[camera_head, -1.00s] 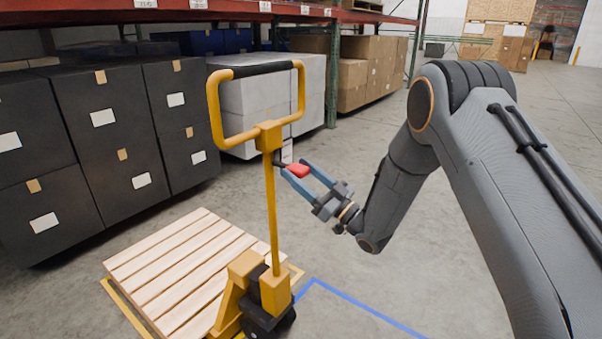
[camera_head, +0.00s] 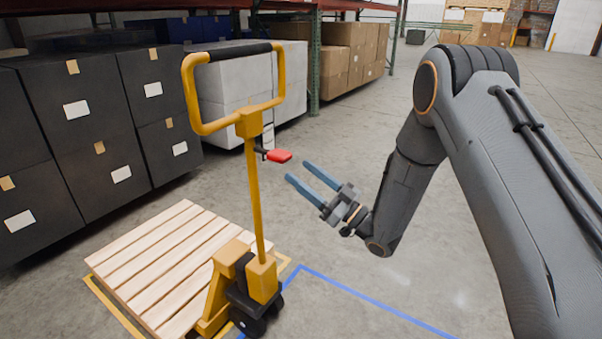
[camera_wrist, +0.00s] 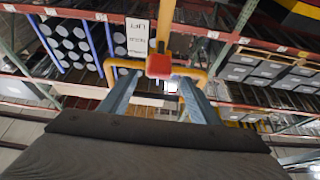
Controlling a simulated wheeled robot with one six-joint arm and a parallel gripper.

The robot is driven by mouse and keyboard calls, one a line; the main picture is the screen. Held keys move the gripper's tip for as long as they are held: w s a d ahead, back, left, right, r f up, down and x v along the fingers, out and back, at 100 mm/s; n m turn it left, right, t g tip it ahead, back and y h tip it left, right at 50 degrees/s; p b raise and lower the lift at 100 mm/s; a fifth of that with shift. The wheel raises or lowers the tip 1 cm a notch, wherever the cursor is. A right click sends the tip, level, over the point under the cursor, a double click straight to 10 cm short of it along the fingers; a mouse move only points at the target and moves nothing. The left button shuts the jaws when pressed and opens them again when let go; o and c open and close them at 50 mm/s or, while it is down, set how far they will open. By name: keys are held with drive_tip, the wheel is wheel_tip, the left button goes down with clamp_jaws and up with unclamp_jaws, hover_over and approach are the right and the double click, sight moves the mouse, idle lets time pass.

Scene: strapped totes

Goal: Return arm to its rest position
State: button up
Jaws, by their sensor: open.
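My gripper (camera_head: 305,183) is open and empty in the head view. Its two blue fingers point up and left toward the yellow pallet jack (camera_head: 252,190), with a gap of floor between. A red-ended lever (camera_head: 279,156) sticks out to the right of the jack's handle column, just beyond the fingertips and apart from them. In the wrist view, the red lever end (camera_wrist: 159,66) shows ahead between the two fingers (camera_wrist: 157,90), and a white label marked "LIFT" (camera_wrist: 137,37) stands beside it.
A wooden pallet (camera_head: 165,262) sits on the jack's forks. Blue tape (camera_head: 370,300) marks the floor. Black boxes (camera_head: 90,130) stand at the left, white boxes (camera_head: 235,90) and brown cartons (camera_head: 350,55) behind under racking. The floor to the right of the jack is clear.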

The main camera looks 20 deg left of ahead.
drive_tip(key=shift+w, duration=0.1)
drive_tip(key=w+d+m+t+h+p, duration=0.1)
drive_tip(key=w+d+m+t+h, duration=0.35)
drive_tip(key=w+d+h, duration=0.4)
drive_tip(key=s+d+f+m+h+p, duration=0.1)
drive_tip(key=s+d+m+h, duration=0.1)
drive_tip(key=d+h, duration=0.4)
drive_tip(key=s+d+m+h, duration=0.2)
drive_tip(key=d+m+h, duration=0.1)
drive_tip(key=d, duration=0.6)
drive_tip(key=s+d+f+m+g+h+p, duration=0.15)
drive_tip(key=s+d+g+h, duration=0.3)
drive_tip(key=s+d, duration=0.65)
drive_tip(key=s+d+r+m+g, duration=0.1)
drive_tip(key=s+g, duration=0.2)
drive_tip(key=s, duration=0.8)
drive_tip(key=s+d+m+g, duration=0.1)
drive_tip(key=s+m+g, duration=0.1)
drive_tip(key=s, duration=0.8)
drive_tip(key=shift+s+d+r+m+g+p, duration=0.3)
drive_tip(key=shift+s+r+g+p, duration=0.1)
drive_tip(key=shift+g, duration=0.5)
